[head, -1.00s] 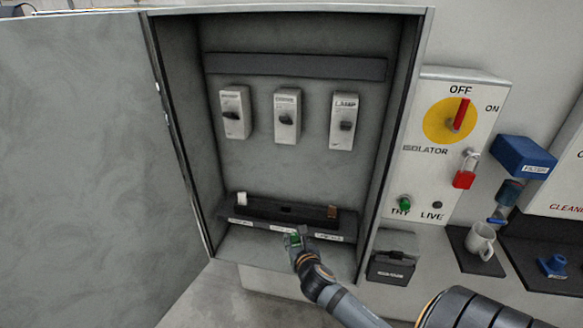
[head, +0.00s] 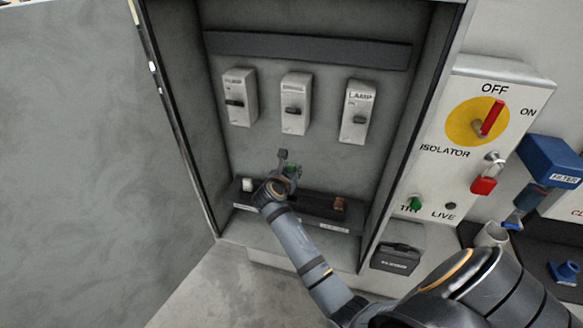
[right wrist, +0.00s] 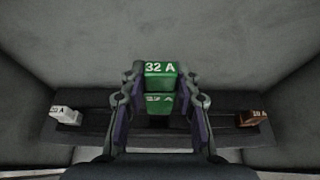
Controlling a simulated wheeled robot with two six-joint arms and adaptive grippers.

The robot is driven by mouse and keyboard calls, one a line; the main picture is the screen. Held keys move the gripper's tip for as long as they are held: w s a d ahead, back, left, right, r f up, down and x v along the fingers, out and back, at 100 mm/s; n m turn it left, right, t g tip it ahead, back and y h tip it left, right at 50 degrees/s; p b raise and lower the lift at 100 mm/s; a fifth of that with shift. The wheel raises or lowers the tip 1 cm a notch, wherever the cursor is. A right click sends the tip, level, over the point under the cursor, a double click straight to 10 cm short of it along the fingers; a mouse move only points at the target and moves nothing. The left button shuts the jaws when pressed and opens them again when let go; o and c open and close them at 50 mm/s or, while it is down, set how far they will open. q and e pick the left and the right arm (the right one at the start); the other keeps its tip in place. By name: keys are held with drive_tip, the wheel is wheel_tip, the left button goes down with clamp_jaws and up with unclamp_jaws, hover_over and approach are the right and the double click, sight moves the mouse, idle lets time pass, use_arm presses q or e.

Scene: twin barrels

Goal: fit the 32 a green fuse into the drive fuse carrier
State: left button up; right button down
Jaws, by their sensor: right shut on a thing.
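The green fuse (right wrist: 160,75), marked 32 A, sits between the two fingers of my right gripper (right wrist: 160,92), which is shut on it. In the head view, the right gripper (head: 287,164) is inside the open cabinet, above the dark fuse rack (head: 308,206) and below the middle carrier. Three pale carriers hang on the back wall: left (head: 240,98), middle (head: 295,103) and right (head: 357,110), marked LAMP. The middle label is too small to read surely. My left gripper is out of view.
A white fuse (right wrist: 66,115) and a brown fuse (right wrist: 252,118) stand at the rack's ends. The cabinet door (head: 90,150) is open at left.

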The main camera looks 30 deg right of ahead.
wheel_tip(320, 180, down, 4)
drive_tip(key=shift+s+r+b, duration=0.15)
drive_tip(key=shift+b, duration=1)
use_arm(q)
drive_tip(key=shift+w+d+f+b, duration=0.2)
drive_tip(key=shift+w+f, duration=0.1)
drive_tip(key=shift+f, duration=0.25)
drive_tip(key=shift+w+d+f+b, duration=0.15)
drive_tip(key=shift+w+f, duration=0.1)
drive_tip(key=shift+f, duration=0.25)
use_arm(e)
drive_tip(key=shift+f, duration=0.95)
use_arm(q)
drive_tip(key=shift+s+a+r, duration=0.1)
use_arm(e)
drive_tip(key=shift+r+p, duration=0.1)
drive_tip(key=shift+p, duration=0.2)
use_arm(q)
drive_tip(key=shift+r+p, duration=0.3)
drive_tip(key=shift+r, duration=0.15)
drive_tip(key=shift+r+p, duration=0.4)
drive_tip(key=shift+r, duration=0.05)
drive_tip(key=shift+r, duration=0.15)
